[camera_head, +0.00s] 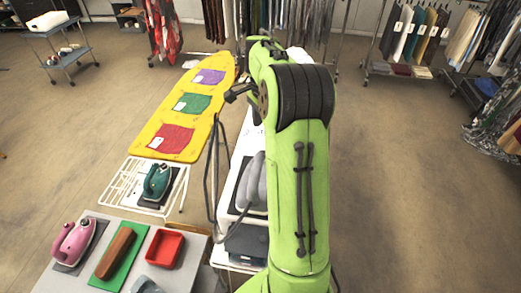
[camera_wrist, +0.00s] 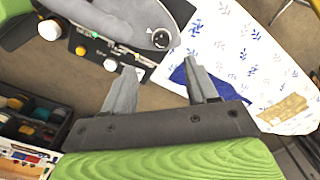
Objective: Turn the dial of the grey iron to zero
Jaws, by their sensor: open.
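The grey iron (camera_wrist: 128,14) shows at the top of the wrist view, with its round dial (camera_wrist: 160,38) and a white mark on it. The dial's numbers are too small to read. My gripper (camera_wrist: 161,68) is open and empty, its two fingers apart below the dial in the picture, with no visible contact. In the head view the grey iron (camera_head: 252,182) rests on a white unit beside my arm, which partly hides it.
A black panel with knobs (camera_wrist: 82,50) lies beside the iron. A patterned ironing board (camera_wrist: 245,45) is at right, a box of spools (camera_wrist: 35,115) at left. A teal iron (camera_head: 157,180), a pink iron (camera_head: 73,243) and a yellow board (camera_head: 160,118) stand left of my arm.

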